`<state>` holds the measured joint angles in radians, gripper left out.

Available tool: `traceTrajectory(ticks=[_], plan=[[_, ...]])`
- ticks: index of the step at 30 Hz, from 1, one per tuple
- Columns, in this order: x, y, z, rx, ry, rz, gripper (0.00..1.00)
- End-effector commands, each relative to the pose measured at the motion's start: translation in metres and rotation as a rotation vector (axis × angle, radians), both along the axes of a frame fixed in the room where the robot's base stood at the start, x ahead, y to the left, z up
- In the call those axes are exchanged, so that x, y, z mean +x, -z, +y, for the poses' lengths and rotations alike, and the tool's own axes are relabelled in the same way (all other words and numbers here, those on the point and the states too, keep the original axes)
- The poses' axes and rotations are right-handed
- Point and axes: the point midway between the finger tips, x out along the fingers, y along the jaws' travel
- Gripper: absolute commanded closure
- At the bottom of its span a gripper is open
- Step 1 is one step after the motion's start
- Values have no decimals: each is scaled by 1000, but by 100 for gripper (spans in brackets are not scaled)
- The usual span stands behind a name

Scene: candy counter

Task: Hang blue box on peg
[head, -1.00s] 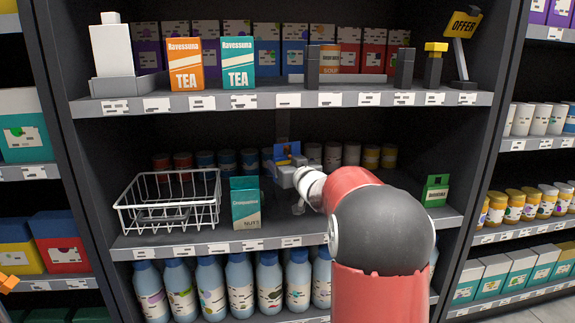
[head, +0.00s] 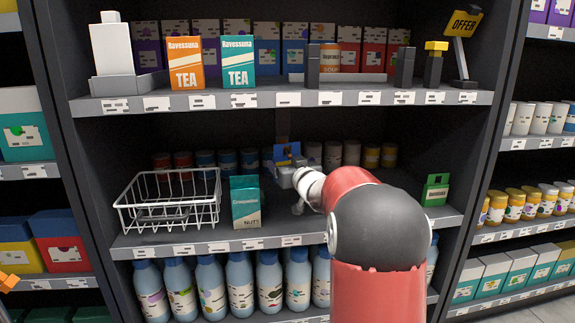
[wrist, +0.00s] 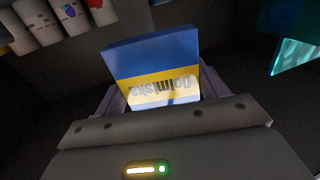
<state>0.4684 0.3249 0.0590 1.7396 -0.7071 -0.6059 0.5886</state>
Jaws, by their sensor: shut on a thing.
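The blue box (head: 287,152) is at the back of the middle shelf in the head view, partly hidden behind my gripper (head: 288,174). In the wrist view the blue box (wrist: 151,62) has a yellow band with upside-down lettering. It sits between my two fingers, and my gripper (wrist: 160,100) is shut on it. A dark upright strip (head: 283,125) shows on the back wall just above the box in the head view. I cannot make out the peg's tip or whether it touches the box.
A teal box (head: 246,202) stands just left of my gripper. A white wire basket (head: 168,200) is farther left, and a green box (head: 435,190) stands at the right. Several cans (head: 228,160) line the back. The upper shelf (head: 288,99) runs overhead.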

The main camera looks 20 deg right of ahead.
Motion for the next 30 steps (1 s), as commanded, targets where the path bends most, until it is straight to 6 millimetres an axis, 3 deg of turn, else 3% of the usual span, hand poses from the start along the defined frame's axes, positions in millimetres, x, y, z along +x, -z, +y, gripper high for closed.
traceTrajectory(ticks=[30], plan=[[5,8,-1,0,0,0,54]])
